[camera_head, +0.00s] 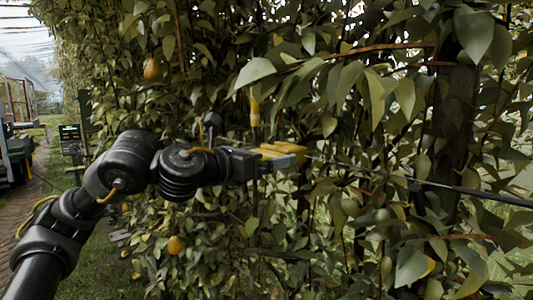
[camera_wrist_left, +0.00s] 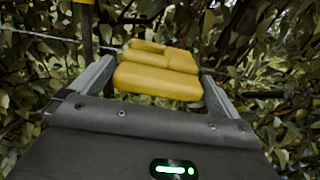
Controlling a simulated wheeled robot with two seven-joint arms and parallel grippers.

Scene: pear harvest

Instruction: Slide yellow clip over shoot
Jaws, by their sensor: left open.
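A yellow clip (camera_head: 280,152) sits at the end of my left gripper (camera_head: 268,158), in front of the foliage. In the left wrist view the clip (camera_wrist_left: 158,80) lies between the two fingers of my left gripper (camera_wrist_left: 152,72). The fingers stand apart, with a gap beside the clip on the right. The clip is close to a thin wire; I cannot tell if it touches. A dark upright stem (camera_wrist_left: 86,35) with a yellow piece at its top stands left of the clip; I cannot tell if it is the shoot. My right gripper is not in view.
A yellow hanging piece (camera_head: 255,110) is just above the clip. A dark trunk (camera_head: 455,130) stands at right, with a taut wire (camera_head: 440,184) passing it. Pears (camera_head: 152,69) hang among dense leaves. A grassy path lies open at left.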

